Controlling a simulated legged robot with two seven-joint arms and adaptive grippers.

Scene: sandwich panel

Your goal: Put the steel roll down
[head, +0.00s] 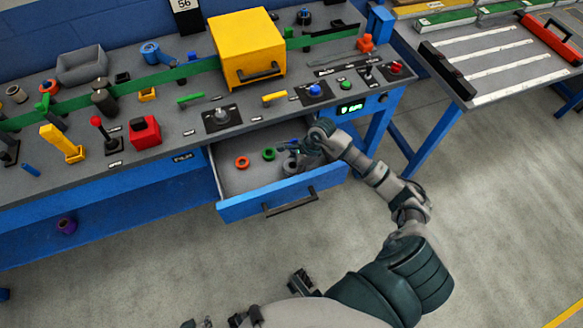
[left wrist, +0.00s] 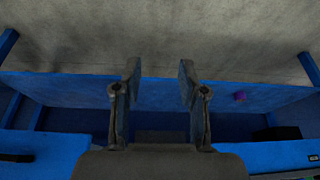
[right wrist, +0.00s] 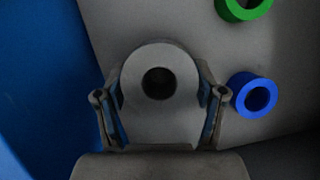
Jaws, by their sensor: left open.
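The steel roll (right wrist: 180,105) is a grey cylinder with a dark round hole, seen end-on between the fingers of my right gripper (right wrist: 160,95) in the right wrist view. Both fingers lie close against its sides. In the head view, the roll (head: 291,166) is at the right part of the open drawer (head: 268,203), and my right gripper (head: 301,153) reaches in from the right. I cannot tell whether the roll touches the drawer floor. My left gripper (left wrist: 160,85) is open and empty in the left wrist view, in front of the blue bench.
In the drawer are an orange ring (head: 242,162), a green ring (head: 268,154) and a blue ring (right wrist: 255,95). The left part of the drawer floor is clear. A yellow box (head: 246,45) and several controls stand on the bench above. A second table (head: 500,60) is at the right.

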